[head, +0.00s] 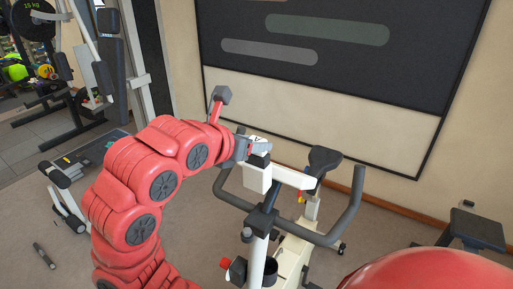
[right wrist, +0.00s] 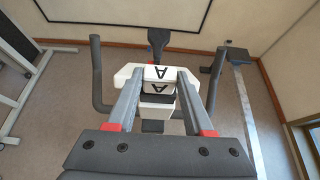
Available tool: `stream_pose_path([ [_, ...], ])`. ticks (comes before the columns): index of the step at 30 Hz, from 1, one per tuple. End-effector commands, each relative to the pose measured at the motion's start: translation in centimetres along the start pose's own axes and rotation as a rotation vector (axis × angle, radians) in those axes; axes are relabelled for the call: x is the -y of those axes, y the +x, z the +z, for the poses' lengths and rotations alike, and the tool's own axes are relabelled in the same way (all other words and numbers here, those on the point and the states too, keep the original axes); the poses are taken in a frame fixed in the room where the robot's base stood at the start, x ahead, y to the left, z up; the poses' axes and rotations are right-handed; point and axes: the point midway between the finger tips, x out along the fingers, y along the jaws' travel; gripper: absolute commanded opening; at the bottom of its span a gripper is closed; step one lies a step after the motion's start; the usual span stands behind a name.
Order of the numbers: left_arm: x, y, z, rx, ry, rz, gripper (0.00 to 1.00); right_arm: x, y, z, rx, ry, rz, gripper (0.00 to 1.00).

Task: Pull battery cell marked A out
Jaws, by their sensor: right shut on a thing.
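The battery cell marked A (right wrist: 158,73) is a white block with black A marks, between the fingers of my right gripper (right wrist: 155,84) in the right wrist view. In the head view its white top with an A (head: 257,140) shows at the top of the exercise bike's white console (head: 257,178). My right gripper (head: 250,148) is shut on the cell from the left there. A dark band shows under the cell's marked faces. I cannot tell how deep the cell sits in the console. My left gripper is not in view.
The exercise bike's dark handlebars (head: 351,210) curve out on both sides of the console, and its saddle (head: 325,160) is behind. A framed dark board (head: 335,60) hangs on the wall. Gym machines (head: 75,70) stand at left.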

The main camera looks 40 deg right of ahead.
Motion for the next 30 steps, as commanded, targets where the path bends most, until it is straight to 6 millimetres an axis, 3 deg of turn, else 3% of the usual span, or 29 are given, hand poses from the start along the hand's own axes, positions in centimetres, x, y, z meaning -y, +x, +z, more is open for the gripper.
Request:
stream_pose_path([
  [1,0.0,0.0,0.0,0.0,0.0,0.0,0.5,0.0,0.01,-0.02,-0.001,0.0,0.0,0.28],
  [6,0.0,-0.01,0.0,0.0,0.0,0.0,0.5,0.0,0.01,-0.03,-0.001,0.0,0.0,0.0],
  [30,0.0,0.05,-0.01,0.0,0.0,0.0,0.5,-0.01,-0.31,0.58,0.0,0.0,0.0,0.0],
])
